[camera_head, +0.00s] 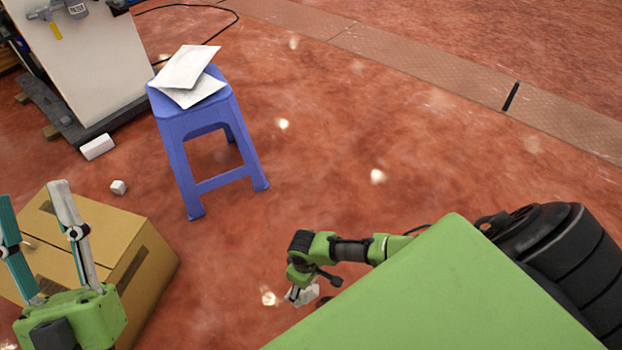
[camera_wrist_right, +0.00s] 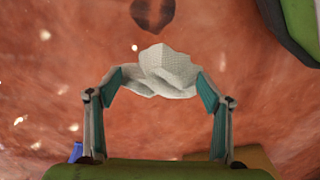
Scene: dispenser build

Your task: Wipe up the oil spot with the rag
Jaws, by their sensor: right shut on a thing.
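The pale grey rag (camera_wrist_right: 165,70) hangs crumpled between the two fingertips of my right gripper (camera_wrist_right: 160,82), which is shut on it. In the head view the right gripper (camera_head: 300,290) is low over the red floor with the rag (camera_head: 304,295) at its tip. A dark brown oil spot (camera_wrist_right: 153,13) lies on the floor beyond the rag, at the top edge of the wrist view. I see a gap between spot and rag in that picture. My left gripper (camera_head: 32,194) is empty, its fingers wide apart, in front of a cardboard box.
The cardboard box (camera_head: 140,245) stands at the lower left. A blue stool (camera_head: 195,128) holds white packets (camera_head: 187,70). Small white blocks (camera_head: 98,147) lie near a white cabinet (camera_head: 85,65). My green body covers the lower right. The floor between stool and right gripper is clear.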

